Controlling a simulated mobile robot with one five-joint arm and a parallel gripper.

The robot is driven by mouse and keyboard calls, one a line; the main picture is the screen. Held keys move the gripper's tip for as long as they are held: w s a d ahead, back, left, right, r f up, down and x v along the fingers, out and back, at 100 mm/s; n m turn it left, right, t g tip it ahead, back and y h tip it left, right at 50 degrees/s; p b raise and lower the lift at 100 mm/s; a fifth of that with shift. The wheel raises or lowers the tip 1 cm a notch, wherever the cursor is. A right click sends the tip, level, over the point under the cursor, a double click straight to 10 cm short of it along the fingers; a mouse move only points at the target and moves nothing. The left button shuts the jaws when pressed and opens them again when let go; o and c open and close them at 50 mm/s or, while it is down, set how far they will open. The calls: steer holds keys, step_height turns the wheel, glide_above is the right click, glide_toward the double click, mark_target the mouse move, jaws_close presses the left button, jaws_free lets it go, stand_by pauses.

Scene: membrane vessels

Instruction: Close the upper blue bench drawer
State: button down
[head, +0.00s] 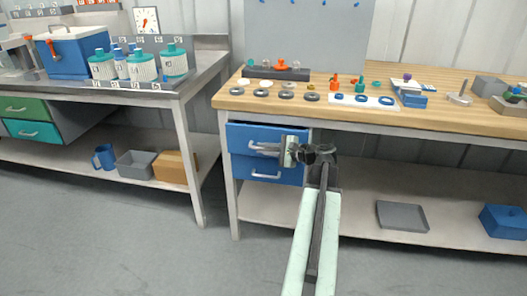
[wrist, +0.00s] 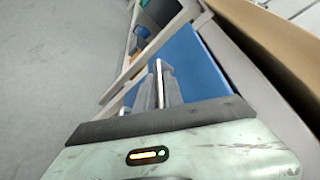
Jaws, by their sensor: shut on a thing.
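The upper blue bench drawer (head: 240,134) is under the left end of the wooden workbench, above a lower blue drawer (head: 262,178). Its front seems to stand slightly proud of the lower one; how far is hard to tell. My gripper (head: 268,149) reaches its pale bar handle from the right, and my wrist hides the right part of the drawer front. In the wrist view my gripper's fingers (wrist: 159,88) are shut on the pale handle (wrist: 160,78), with the blue drawer front (wrist: 199,62) just beyond.
The wooden bench top (head: 450,115) overhangs the drawers and holds rings and small parts. A low shelf below holds a grey tray (head: 402,216) and a blue box (head: 503,221). A metal bench (head: 100,95) stands left. The grey floor in front is clear.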

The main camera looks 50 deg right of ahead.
steer(key=w+d, duration=0.1)
steer(key=d, duration=0.2)
steer(key=shift+w, duration=0.35)
steer(key=c, duration=1.7)
jaws_free()
steer(key=p+v, duration=0.1)
steer(key=v, duration=0.6)
steer(key=shift+s+r+p, duration=0.15)
steer(key=shift+s+p, duration=0.2)
